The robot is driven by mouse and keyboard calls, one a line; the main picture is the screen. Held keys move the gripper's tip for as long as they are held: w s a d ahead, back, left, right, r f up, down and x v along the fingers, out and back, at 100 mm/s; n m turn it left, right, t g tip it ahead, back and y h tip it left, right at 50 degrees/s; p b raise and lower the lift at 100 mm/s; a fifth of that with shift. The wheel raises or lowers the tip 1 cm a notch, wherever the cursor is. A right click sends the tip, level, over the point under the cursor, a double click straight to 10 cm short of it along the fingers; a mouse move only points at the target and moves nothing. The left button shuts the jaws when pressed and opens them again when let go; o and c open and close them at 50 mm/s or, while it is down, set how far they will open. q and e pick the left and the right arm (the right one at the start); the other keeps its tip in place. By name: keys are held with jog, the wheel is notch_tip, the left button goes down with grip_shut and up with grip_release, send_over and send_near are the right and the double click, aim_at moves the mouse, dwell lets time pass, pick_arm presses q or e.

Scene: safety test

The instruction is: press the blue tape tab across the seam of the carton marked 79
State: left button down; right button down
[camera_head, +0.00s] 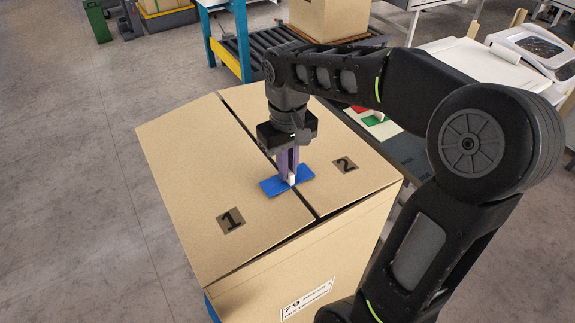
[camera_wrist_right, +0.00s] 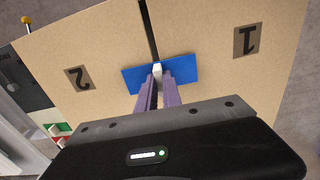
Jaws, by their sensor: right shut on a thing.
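The carton marked 79 (camera_head: 221,239) stands in the middle of the head view, its two top flaps marked 1 and 2 lying nearly closed with a dark seam between them. The blue tape tab (camera_head: 268,187) lies across the seam near the front edge, partly on each flap. My right gripper (camera_head: 291,181) points down at the tab, its purple fingers shut on a small white piece at the tab's middle. In the right wrist view the blue tab (camera_wrist_right: 183,73) spans the seam, with the white piece (camera_wrist_right: 157,68) between the fingertips. My left gripper is out of view.
A roller conveyor (camera_head: 262,43) with another carton (camera_head: 330,18) stands behind. A green and red item (camera_head: 372,118) lies on a surface right of the carton. A white tray-like unit (camera_head: 535,50) is at the far right. Open floor (camera_head: 70,200) lies to the left.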

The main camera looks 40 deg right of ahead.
jog(key=shift+f+b, duration=1)
jog(key=shift+f, duration=0.4)
jog(key=c, duration=1.4)
grip_release()
jog(key=shift+c, duration=0.2)
jog(key=shift+o, duration=0.6)
jog(key=shift+o, duration=1)
jog(key=shift+r, duration=0.1)
jog(key=shift+r+p, duration=2.9)
jog(key=shift+r, duration=0.55)
